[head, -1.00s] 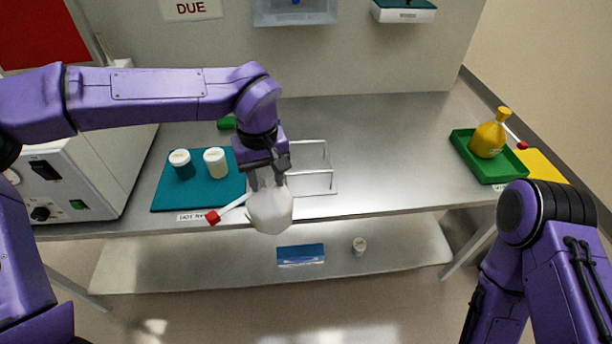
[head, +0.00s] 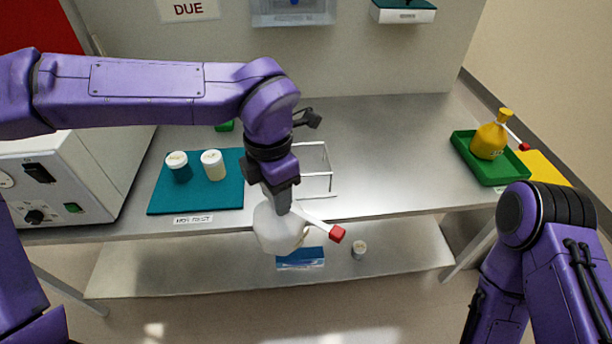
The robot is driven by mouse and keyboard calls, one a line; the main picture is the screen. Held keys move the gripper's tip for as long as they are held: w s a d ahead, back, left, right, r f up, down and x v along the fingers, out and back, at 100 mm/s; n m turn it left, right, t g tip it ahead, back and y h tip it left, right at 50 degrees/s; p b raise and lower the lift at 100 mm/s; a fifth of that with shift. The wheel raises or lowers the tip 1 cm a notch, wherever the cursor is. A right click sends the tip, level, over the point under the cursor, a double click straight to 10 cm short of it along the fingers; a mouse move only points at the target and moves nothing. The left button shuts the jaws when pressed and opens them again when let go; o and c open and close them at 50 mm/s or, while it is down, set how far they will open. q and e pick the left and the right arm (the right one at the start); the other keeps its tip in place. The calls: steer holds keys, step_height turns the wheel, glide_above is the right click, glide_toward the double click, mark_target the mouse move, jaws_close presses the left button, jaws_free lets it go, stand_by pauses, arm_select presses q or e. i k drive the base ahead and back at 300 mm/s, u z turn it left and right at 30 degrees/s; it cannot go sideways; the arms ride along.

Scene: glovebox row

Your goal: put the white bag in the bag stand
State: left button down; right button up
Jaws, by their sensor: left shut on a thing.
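The white bag (head: 278,229) hangs from my left gripper (head: 283,203), which is shut on its neck. A white tie with a red end (head: 337,233) sticks out to the right of the neck. The bag is in front of the bench's front edge, with the lower shelf behind it in the picture. The bag stand (head: 318,172), a wire frame, stands on the bench just behind and right of the gripper. It is partly hidden by my left arm. My right arm is at the lower right, and its gripper is out of the picture.
A teal mat (head: 200,198) with two white-lidded jars (head: 213,164) lies left of the stand. A yellow bag (head: 489,139) sits in a green tray (head: 464,147) at the right. The bench between stand and tray is clear.

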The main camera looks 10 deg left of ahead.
mark_target(306, 168)
steer(key=i, duration=0.95)
